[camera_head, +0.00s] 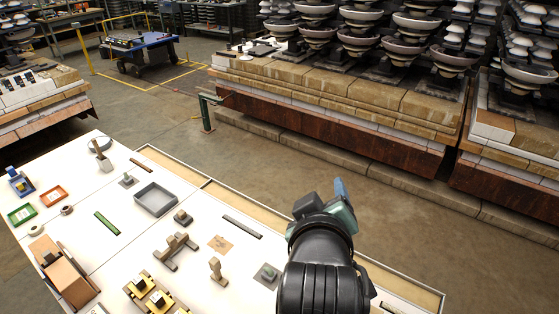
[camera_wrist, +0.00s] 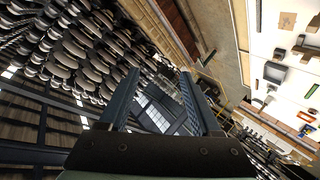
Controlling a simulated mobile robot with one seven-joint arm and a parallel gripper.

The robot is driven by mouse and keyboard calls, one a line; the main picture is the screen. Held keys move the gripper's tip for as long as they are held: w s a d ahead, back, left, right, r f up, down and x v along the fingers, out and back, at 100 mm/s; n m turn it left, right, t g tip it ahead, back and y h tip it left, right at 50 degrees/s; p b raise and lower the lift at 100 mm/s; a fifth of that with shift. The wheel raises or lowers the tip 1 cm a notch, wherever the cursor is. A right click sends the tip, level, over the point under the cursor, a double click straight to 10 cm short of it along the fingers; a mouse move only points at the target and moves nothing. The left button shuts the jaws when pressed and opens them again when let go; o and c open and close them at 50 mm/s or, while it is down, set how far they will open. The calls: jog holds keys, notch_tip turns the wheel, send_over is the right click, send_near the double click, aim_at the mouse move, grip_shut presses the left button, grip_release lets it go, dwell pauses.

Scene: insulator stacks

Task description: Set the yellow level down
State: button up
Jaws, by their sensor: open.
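My gripper (camera_head: 341,190) is raised over the right side of the white table in the head view, pointing away toward the aisle. In the wrist view its two fingers (camera_wrist: 158,92) are apart, with nothing between them but the distant room. I cannot make out a yellow level for certain. A green bar (camera_head: 107,223) and a dark grey bar (camera_head: 242,227) lie flat on the table.
The white table (camera_head: 80,175) also holds a grey tray (camera_head: 156,199), a brown wooden stand (camera_head: 175,249), and orange (camera_head: 53,196) and green trays (camera_head: 22,214) at left. Insulator stacks (camera_head: 360,40) stand on brick-edged cars beyond the open floor. A blue cart (camera_head: 140,50) stands behind.

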jog(key=a+r+m+t, duration=0.25)
jog(key=r+t, duration=0.35)
jog(key=r, duration=1.2)
jog(key=s+a+r+m+t+y, duration=0.1)
jog(key=s+r+t, duration=0.3)
jog(key=r, duration=0.5)
jog(key=s+a+r+m+t+y, duration=0.1)
jog(key=s+a+r+m+t, duration=0.1)
jog(key=s+r, duration=0.6)
jog(key=shift+a+r+t, duration=0.65)
jog(key=shift+r+t, duration=0.3)
jog(key=shift+t, duration=0.15)
